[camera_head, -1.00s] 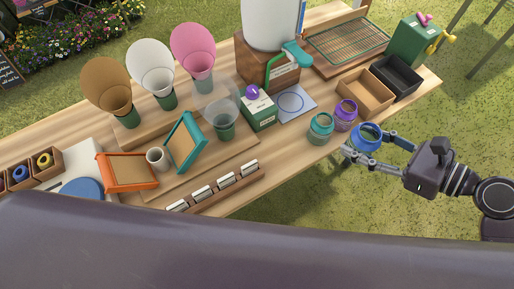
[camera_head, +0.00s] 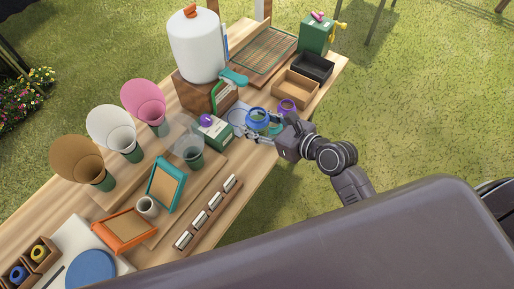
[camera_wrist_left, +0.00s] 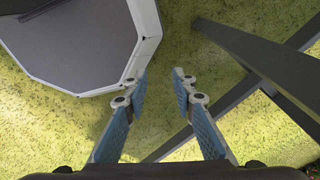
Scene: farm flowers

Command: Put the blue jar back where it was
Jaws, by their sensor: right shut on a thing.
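The blue jar (camera_head: 257,116) is held in my right gripper (camera_head: 256,127), which is shut on it, over the right part of the wooden table. The jar looks upright. The purple jar (camera_head: 286,106) stands to the right of the blue jar. The teal jar cannot be made out clearly; the blue jar and gripper cover that area. My left gripper (camera_wrist_left: 158,82) shows in the left wrist view, open and empty, above grass.
A green box with a purple knob (camera_head: 213,130) stands left of the mat. A tan tray (camera_head: 296,91) and a black tray (camera_head: 313,67) lie beyond the purple jar. A white dispenser (camera_head: 198,47) stands behind. A card rack (camera_head: 207,215) lines the front edge.

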